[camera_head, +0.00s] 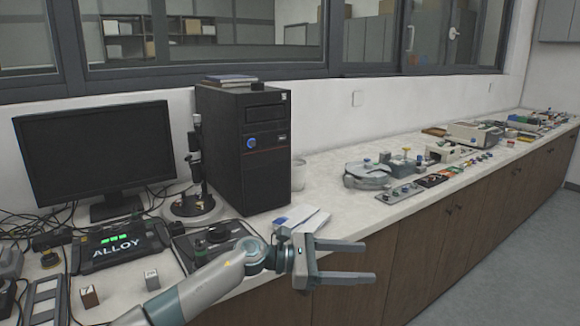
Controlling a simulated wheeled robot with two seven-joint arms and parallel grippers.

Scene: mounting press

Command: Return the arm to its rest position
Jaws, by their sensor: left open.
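My left gripper (343,261) is open and empty. Its two fingers point right, over the front edge of the counter (335,205) and in front of the wooden cabinet doors. My left arm comes in from the bottom left and passes over the front of the counter. A black device reading "ALLOY" (117,244) in green and white stands on the counter at the left. My right gripper does not show in this view.
A monitor (95,150), a black computer tower (245,150) and a microscope-like stand (194,170) stand at the back left. Small blocks (89,296) lie at the front left. Grey equipment (368,174) and small parts line the counter rightward. The floor (530,270) at right is clear.

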